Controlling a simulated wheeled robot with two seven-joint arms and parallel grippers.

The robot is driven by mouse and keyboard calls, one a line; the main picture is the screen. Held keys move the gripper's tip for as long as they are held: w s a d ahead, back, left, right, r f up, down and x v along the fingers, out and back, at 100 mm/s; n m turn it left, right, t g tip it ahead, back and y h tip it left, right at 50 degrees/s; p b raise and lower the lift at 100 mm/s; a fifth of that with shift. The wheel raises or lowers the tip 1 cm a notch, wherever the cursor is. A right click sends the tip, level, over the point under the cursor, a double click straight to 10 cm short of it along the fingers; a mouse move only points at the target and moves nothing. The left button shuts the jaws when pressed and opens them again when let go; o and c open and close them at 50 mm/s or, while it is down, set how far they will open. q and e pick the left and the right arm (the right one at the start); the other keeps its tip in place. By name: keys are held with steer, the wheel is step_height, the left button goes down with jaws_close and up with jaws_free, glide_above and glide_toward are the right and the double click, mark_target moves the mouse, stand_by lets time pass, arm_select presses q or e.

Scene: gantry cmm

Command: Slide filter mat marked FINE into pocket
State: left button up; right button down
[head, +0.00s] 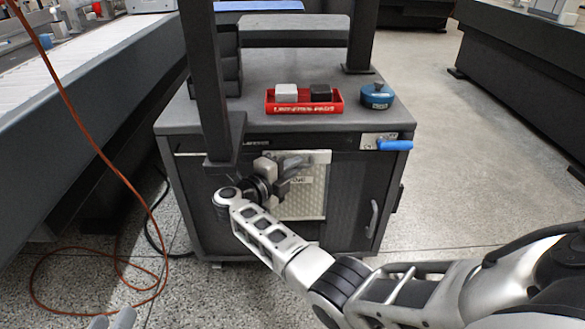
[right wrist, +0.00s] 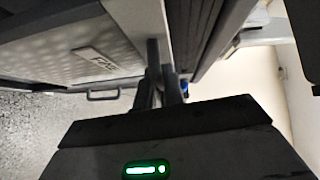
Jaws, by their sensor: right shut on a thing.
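The filter mat (head: 310,208) is a pale, textured sheet with a light rim, upright at the cabinet's front face. It also shows in the right wrist view (right wrist: 50,45) with a small white label, tilted and hard to read. My right gripper (head: 290,170) is at the mat's upper part and hides some of it. In the right wrist view its fingers (right wrist: 165,90) are closed together at the mat's edge. The pocket's opening is not clearly visible, so I cannot tell how far the mat is in.
The dark cabinet (head: 340,130) carries a red pad tray (head: 305,108), a blue round container (head: 377,96) and dark gantry posts. A blue handle (head: 395,145) sticks out at its front right. An orange cable (head: 110,165) hangs at left. Floor at right is clear.

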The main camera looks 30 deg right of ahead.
steer(key=shift+w, duration=0.1)
stand_by(0.5)
steer(key=shift+w+d+r+b, duration=0.1)
steer(key=shift+w+r+b, duration=0.05)
steer(key=shift+b, duration=0.15)
stand_by(0.5)
steer(key=shift+f, duration=0.25)
